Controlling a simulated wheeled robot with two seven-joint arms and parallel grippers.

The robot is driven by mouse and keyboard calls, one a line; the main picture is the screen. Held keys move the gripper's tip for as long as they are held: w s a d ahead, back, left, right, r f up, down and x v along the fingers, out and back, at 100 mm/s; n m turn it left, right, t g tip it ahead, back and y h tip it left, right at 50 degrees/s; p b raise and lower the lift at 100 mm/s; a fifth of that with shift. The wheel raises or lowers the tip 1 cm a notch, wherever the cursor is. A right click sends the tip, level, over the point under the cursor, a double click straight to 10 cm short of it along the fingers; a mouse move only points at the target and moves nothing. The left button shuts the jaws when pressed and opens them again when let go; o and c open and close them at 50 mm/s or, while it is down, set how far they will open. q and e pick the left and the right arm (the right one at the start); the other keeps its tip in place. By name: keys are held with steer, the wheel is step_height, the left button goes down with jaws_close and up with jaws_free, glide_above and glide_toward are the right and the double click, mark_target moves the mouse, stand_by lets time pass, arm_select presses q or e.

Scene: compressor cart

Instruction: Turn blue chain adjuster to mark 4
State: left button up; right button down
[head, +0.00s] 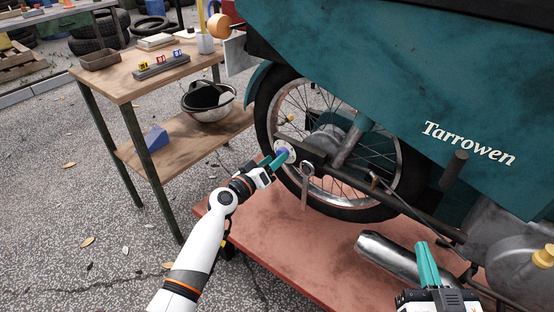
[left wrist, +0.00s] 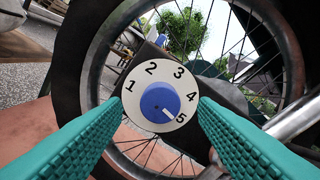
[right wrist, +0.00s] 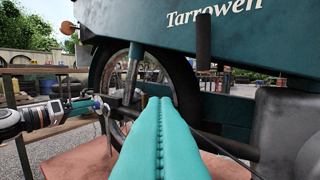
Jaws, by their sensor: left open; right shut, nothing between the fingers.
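The blue chain adjuster (left wrist: 158,100) is a round blue knob on a white dial (left wrist: 133,103) with the numbers 1 to 5. Its white pointer mark (left wrist: 168,113) points toward 5, at the lower right. The dial also shows beside the rear wheel in the head view (head: 285,151). My left gripper (head: 280,158) is open, with its teal fingers on either side of the dial in the left wrist view. I cannot tell whether they touch it. My right gripper (head: 428,265) is shut and empty, in front of the motorcycle.
The rear wheel (head: 264,124) and teal bodywork (head: 400,60) are close behind the dial. An exhaust pipe (head: 385,258) lies low near my right gripper. The motorcycle stands on a reddish platform (head: 300,262). A wooden workbench (head: 125,82) stands at the left.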

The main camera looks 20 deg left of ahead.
arm_select(q)
steer(key=shift+x, duration=1.1)
arm_select(e)
steer(key=shift+s+a+r+t, duration=0.1)
steer(key=shift+r+t, duration=0.4)
steer(key=shift+r, duration=0.2)
arm_select(q)
steer(key=c, duration=1)
steer(key=shift+o, duration=0.2)
